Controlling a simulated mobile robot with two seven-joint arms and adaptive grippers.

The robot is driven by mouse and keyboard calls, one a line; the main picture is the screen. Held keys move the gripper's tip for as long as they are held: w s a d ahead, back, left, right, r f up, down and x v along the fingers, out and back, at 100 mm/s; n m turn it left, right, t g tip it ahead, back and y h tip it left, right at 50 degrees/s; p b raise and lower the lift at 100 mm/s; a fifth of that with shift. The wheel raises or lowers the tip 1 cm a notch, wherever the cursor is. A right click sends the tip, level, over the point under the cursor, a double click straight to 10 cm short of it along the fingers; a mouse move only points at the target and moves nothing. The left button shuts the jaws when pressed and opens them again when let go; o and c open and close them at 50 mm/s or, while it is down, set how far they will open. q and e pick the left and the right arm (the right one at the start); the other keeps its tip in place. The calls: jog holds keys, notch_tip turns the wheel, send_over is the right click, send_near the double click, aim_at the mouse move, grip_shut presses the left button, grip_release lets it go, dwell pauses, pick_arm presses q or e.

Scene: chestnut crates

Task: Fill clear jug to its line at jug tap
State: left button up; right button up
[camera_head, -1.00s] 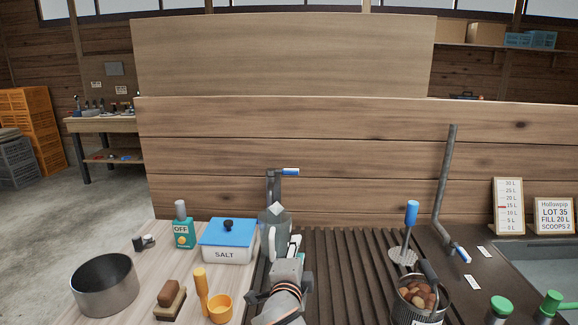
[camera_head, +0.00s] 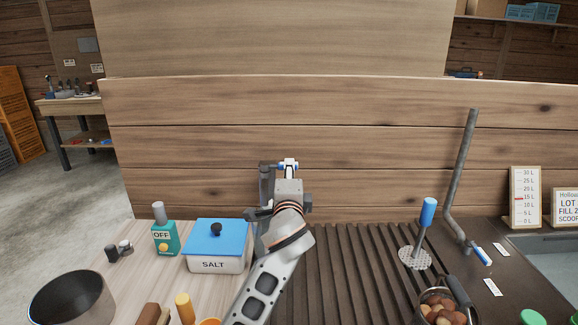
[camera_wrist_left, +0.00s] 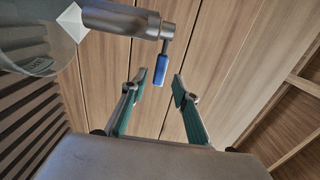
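The jug tap (camera_head: 266,187) is a grey upright pipe with a small blue lever (camera_head: 289,163) at its top right. In the left wrist view the lever (camera_wrist_left: 163,67) hangs from the grey spout (camera_wrist_left: 120,18). The clear jug (camera_wrist_left: 30,40) shows at the top left there, beside the spout; its line and water level cannot be made out. In the head view my arm hides most of the jug. My left gripper (camera_wrist_left: 158,85) is open and empty, its fingertips on either side of the lever's lower end in the picture; I see no contact. My right gripper is not in view.
A steel pot (camera_head: 72,300) is at front left.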

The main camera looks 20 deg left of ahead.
pick_arm(q)
jog(key=x, duration=0.5)
grip_shut()
